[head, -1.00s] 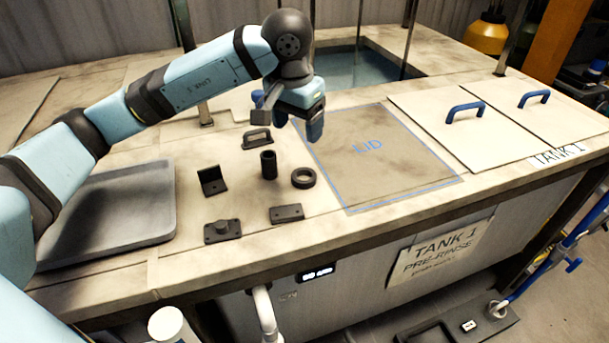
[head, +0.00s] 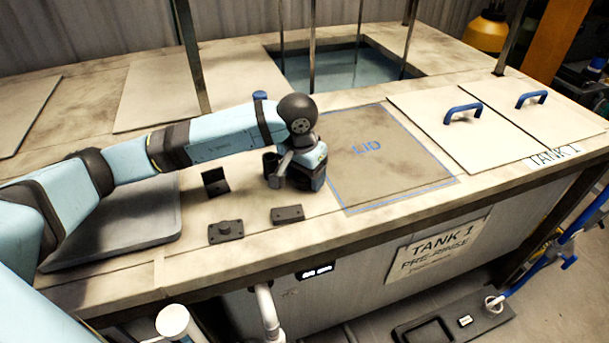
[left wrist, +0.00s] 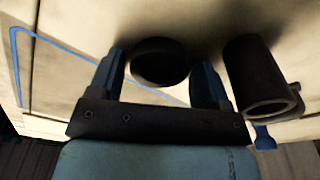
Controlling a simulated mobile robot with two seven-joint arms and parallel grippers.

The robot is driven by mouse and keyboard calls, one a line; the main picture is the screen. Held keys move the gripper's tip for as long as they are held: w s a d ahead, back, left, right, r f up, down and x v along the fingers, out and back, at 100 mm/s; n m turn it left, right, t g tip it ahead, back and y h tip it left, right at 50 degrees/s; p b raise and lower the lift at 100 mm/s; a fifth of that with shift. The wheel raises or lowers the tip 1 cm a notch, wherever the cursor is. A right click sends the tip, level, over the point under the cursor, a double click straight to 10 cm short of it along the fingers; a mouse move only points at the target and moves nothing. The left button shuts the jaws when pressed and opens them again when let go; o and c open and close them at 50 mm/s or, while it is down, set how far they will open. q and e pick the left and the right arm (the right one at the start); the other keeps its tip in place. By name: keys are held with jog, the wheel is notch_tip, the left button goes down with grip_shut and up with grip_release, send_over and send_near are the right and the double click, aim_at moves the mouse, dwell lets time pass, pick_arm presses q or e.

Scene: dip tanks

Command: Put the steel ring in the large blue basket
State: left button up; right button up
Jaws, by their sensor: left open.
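The steel ring, dark and round, shows in the left wrist view (left wrist: 160,46) between the two fingers of my left gripper. My left gripper (head: 296,184) is low over the bench where the ring lies; its fingers also show in the left wrist view (left wrist: 160,84), spread apart with gaps to the ring. In the head view the ring is hidden behind the gripper. A dark tube (left wrist: 257,75) stands close beside one finger in the left wrist view. I see no large blue basket. My right gripper is not in view.
An angle bracket (head: 215,181), a plate with a knob (head: 226,231) and a flat block (head: 287,214) lie near the gripper. A grey tray (head: 110,250) is at the left. The blue-outlined LID area (head: 385,160) is clear. An open tank (head: 345,70) lies behind.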

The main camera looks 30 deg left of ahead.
pick_arm(q)
jog(key=c, duration=0.8)
